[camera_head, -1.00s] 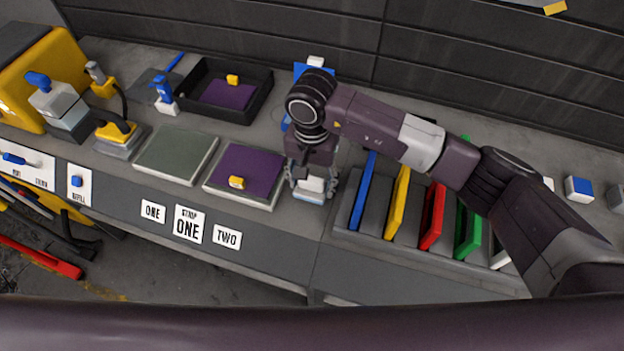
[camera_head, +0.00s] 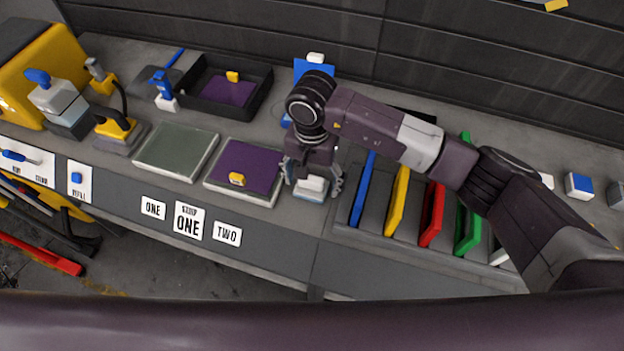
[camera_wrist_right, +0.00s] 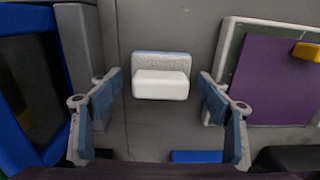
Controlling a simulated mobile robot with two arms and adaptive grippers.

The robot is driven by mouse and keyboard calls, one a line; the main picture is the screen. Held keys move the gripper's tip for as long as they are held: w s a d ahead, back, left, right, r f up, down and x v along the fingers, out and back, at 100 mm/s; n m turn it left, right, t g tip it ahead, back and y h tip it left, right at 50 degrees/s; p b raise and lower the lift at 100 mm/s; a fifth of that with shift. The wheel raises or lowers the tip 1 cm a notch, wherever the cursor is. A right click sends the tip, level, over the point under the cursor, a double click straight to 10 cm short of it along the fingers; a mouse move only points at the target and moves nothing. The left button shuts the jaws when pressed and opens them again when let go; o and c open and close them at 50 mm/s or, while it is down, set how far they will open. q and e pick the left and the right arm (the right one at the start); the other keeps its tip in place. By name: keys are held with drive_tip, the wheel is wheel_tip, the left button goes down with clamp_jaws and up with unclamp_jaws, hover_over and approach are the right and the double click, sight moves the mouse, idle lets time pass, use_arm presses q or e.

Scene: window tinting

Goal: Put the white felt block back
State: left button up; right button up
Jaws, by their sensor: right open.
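The white felt block (camera_head: 310,189), white on top with a blue-grey base, sits on the bench between the purple panel and the coloured rack. It also shows in the right wrist view (camera_wrist_right: 161,84), flat on the grey surface. My right gripper (camera_head: 312,180) is right above it, pointing down. In the right wrist view my right gripper (camera_wrist_right: 161,79) is open, with one finger on each side of the block and a gap to both. My left gripper is not in view.
The purple panel (camera_head: 259,163) with a yellow knob lies just left of the block. A rack with blue (camera_head: 362,188), yellow, red and green frames stands close on the right. A black tray (camera_head: 215,110) and a blue-and-white item (camera_head: 314,72) are behind. The bench's front edge is near.

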sight(312, 177)
drive_tip(key=shift+r, duration=0.25)
wheel_tip(312, 177, up, 11)
drive_tip(key=b, duration=0.3)
drive_tip(key=shift+f, duration=0.2)
drive_tip(key=shift+r, duration=0.55)
